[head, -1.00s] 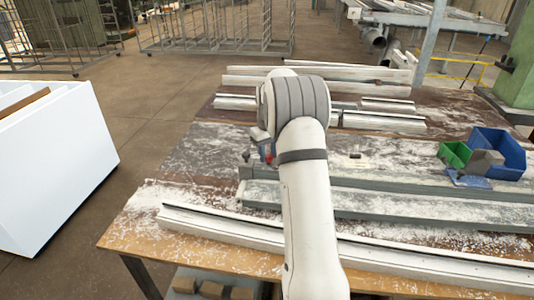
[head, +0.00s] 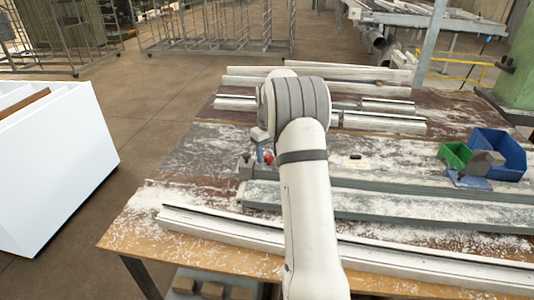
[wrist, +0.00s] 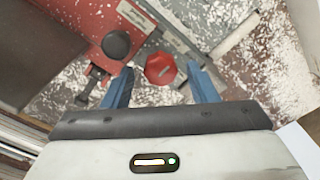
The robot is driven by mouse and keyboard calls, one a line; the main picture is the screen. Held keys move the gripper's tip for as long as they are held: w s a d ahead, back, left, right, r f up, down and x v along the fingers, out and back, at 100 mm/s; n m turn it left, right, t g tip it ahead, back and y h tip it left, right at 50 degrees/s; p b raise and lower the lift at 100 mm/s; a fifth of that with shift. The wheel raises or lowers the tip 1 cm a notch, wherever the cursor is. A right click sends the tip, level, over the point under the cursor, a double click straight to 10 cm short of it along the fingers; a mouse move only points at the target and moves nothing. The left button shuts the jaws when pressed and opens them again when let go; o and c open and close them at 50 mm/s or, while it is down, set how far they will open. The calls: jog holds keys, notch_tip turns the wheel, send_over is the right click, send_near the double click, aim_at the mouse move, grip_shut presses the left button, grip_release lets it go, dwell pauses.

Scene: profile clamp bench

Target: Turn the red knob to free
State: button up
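The red knob (wrist: 160,68) shows in the wrist view as a faceted red cap between the tips of my gripper (wrist: 160,82). The two blue fingers are apart, one on each side of the knob, with visible gaps. In the head view a small red spot, the knob (head: 268,157), shows just left of my arm, which hides most of my gripper. A red clamp body (wrist: 75,35) with a black round knob (wrist: 116,44) lies to the left of the red knob in the wrist view.
Long pale profiles (head: 400,205) lie across the dusty bench (head: 140,222). Blue (head: 500,150) and green (head: 454,155) bins stand at the right. A white cabinet (head: 60,160) stands on the floor at the left. A black-handled screw (wrist: 92,82) is near the left finger.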

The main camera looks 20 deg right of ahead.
aim_at(268, 156)
notch_tip(268, 156, up, 8)
jog(key=shift+f+b, duration=0.15)
jog(key=shift+b, duration=0.2)
dwell(0.6)
